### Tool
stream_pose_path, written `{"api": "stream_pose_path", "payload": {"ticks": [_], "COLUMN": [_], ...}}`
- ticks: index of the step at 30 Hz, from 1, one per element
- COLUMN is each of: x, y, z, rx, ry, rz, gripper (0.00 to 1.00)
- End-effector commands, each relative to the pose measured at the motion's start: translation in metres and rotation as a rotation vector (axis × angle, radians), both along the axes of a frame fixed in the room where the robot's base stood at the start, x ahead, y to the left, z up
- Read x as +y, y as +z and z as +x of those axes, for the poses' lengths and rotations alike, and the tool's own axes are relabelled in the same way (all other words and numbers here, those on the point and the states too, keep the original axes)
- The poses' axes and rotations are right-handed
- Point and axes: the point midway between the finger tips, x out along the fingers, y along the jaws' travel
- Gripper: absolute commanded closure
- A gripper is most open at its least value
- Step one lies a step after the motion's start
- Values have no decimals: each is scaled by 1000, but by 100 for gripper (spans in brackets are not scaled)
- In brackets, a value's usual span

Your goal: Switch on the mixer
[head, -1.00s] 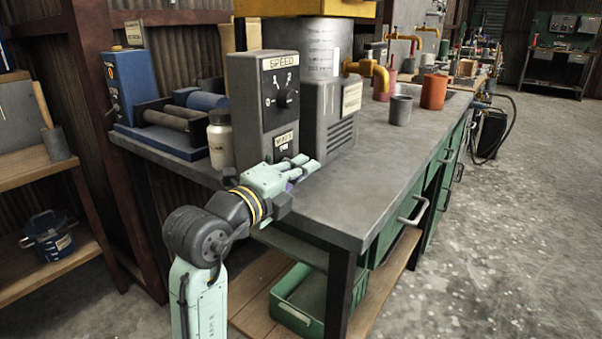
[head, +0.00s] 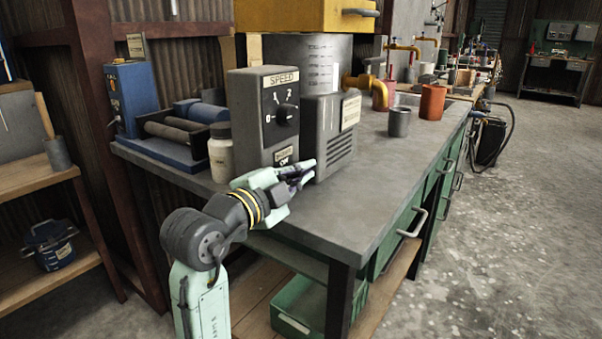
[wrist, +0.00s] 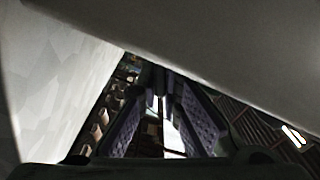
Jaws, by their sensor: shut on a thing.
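The mixer has a grey control box (head: 265,118) with a SPEED label and a dark round knob (head: 286,115) beside a dial marked 0, 1, 2. A small label plate (head: 284,156) below the knob is partly hidden by my gripper; it seems to read OFF. The grey mixing drum (head: 318,65) stands behind the box. My gripper (head: 308,172) is low in front of the box, below the knob and apart from it. In the wrist view, its dark purple finger pads (wrist: 163,105) are close together with a narrow pale strip between them. I cannot make out what is held.
A white bottle (head: 221,152) and a blue roller machine (head: 165,140) stand left of the box. A grey cup (head: 400,122) and an orange cup (head: 432,102) stand to the right. The bench top (head: 350,205) is clear in front. A green crate (head: 300,310) is below.

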Motion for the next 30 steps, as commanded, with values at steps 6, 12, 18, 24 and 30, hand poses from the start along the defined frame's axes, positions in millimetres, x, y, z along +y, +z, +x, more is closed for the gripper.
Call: {"api": "stream_pose_path", "payload": {"ticks": [6, 12, 18, 24, 30], "x": [0, 0, 0, 0, 0], "y": [0, 0, 0, 0, 0], "z": [0, 0, 0, 0, 0], "rx": [10, 9, 9, 9, 8], "ry": [0, 0, 0, 0, 0], "rz": [-12, -13, -13, -12, -11], "gripper": [100, 100, 86, 72, 72]}}
